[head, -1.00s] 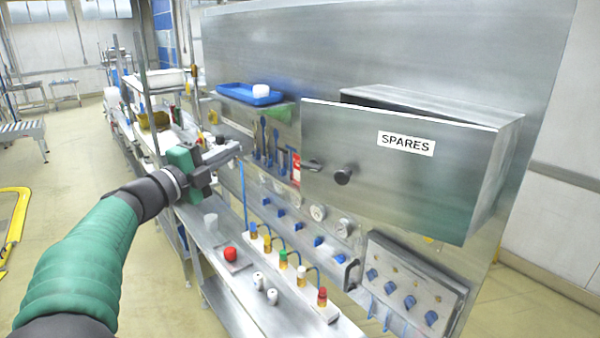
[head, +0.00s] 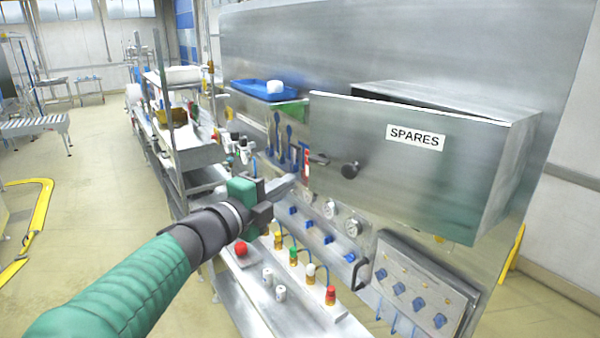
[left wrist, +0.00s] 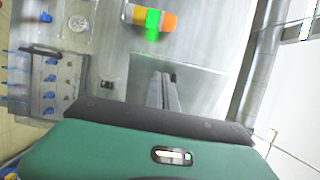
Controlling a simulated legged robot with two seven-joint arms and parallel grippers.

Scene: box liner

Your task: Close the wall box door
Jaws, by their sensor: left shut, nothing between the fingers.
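The wall box (head: 500,185) hangs on the steel panel at the right of the head view. Its grey door (head: 420,180), labelled SPARES, stands partly open. A gap shows along the top between door and box, wider toward the door's left edge. A black round knob (head: 350,170) sits near that left edge. My left gripper (head: 290,186) is shut and empty, left of the door and slightly below the knob, apart from it in the picture. Its closed fingers also show in the left wrist view (left wrist: 168,90). My right gripper is not in view.
A blue tray (head: 262,91) with a white item stands left of the door. An orange and green item (left wrist: 152,18) shows in the wrist view.

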